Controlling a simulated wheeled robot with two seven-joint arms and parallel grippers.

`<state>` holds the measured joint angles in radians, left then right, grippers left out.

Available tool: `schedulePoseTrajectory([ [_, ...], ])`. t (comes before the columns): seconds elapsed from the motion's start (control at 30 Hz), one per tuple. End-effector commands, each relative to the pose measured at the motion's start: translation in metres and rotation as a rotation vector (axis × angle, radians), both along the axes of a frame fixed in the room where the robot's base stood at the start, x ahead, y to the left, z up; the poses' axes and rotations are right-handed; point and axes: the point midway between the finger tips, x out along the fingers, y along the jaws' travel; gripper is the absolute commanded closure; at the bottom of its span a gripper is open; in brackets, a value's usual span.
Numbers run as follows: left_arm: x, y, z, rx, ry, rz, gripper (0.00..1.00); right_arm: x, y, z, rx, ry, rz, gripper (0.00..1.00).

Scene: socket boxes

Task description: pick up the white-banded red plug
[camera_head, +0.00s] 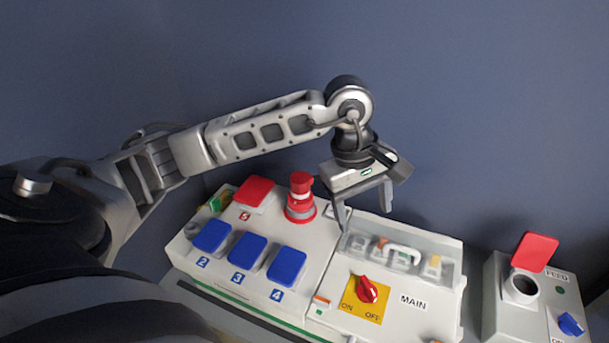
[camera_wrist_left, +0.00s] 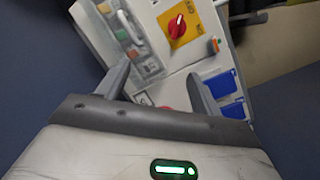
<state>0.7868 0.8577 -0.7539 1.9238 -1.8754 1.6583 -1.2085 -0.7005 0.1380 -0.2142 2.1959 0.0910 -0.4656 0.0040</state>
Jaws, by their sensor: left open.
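The red plug (camera_head: 300,187) with a pale band stands upright on the white socket box (camera_head: 310,238), towards its back edge in the head view. My left gripper (camera_head: 364,207) is open and empty, with its fingers pointing down. It is to the right of the plug, above the box near the clear-covered compartment. In the left wrist view my open fingers (camera_wrist_left: 158,75) frame part of the box, and a small red patch (camera_wrist_left: 166,106) shows low between them, mostly hidden by the gripper body. My right gripper is not in view.
Blue socket lids (camera_head: 248,250) numbered 2, 3 and 4 line the front left, with a red lid (camera_head: 254,191) behind. A red MAIN switch (camera_head: 367,289) and a clear-covered compartment (camera_head: 445,264) are on the right. A separate box (camera_head: 497,297) has a raised red lid (camera_head: 535,251).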

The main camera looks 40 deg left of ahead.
Motion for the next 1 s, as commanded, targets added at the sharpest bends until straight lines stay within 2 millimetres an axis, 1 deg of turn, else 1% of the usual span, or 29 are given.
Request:
schedulePoseTrajectory([
  [0.03,0.013,0.039,0.008,0.165,-0.055,-0.01,0.34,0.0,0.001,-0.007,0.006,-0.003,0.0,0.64],
  [0.1,0.02,0.08,0.025,0.347,-0.09,-0.012,0.34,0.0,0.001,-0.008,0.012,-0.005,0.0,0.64],
  [0.2,0.023,0.117,0.045,0.506,-0.105,0.0,0.34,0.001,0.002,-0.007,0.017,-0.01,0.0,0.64],
  [0.23,0.023,0.123,0.048,0.534,-0.105,0.002,0.34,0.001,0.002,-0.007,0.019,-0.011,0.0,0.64],
  [0.3,0.024,0.134,0.05,0.575,-0.103,0.01,0.34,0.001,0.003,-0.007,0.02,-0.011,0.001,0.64],
  [0.37,0.024,0.139,0.045,0.587,-0.1,0.012,0.34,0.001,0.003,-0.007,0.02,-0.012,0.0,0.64],
  [0.6,0.032,0.156,-0.003,0.583,-0.097,0.012,0.34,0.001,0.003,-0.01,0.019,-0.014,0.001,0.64],
  [0.7,0.036,0.162,-0.021,0.583,-0.099,0.01,0.34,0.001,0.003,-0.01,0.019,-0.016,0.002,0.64],
  [0.8,0.039,0.167,-0.034,0.583,-0.101,0.011,0.34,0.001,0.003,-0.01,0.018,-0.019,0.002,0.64],
  [1.0,0.041,0.171,-0.045,0.582,-0.103,0.01,0.34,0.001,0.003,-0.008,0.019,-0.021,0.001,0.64],
])
